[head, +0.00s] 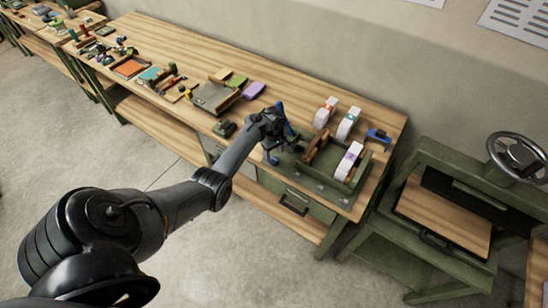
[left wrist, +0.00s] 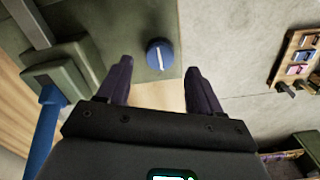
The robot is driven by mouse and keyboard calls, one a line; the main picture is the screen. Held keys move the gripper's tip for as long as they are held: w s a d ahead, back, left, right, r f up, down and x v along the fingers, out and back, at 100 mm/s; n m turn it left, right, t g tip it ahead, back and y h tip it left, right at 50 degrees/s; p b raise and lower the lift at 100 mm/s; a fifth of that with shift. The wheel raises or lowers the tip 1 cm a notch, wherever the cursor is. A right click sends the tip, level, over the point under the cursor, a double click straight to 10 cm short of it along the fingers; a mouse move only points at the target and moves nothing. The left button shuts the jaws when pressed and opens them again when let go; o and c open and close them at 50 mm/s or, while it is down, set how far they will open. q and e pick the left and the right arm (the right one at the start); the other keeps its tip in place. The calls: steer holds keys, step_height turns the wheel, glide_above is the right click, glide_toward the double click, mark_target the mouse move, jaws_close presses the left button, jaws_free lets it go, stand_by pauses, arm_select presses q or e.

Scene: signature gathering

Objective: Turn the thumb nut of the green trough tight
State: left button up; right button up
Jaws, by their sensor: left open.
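The green trough (head: 322,189) sits at the near right end of the wooden bench. White blocks with coloured bands and a wooden piece stand in and beside it. My left gripper (head: 277,138) is at the trough's left end. In the left wrist view, a round blue knob with a white line, which looks like the thumb nut (left wrist: 160,53), sits against a green surface. The two dark fingers of my left gripper (left wrist: 158,68) are open, with the knob just beyond and between their tips, not gripped. In the head view the nut cannot be made out clearly. My right gripper is not in view.
A blue bar (left wrist: 45,130) stands close left of the fingers in the left wrist view. A grey-green tray (head: 213,97) and a purple block (head: 254,90) lie farther along the bench. A green press with a handwheel (head: 517,155) stands at right.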

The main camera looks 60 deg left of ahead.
mark_target(274, 159)
arm_select(q)
steer(key=shift+f+b, duration=0.35)
steer(key=shift+f, duration=1.3)
steer(key=c, duration=1.1)
steer(key=shift+o, duration=0.2)
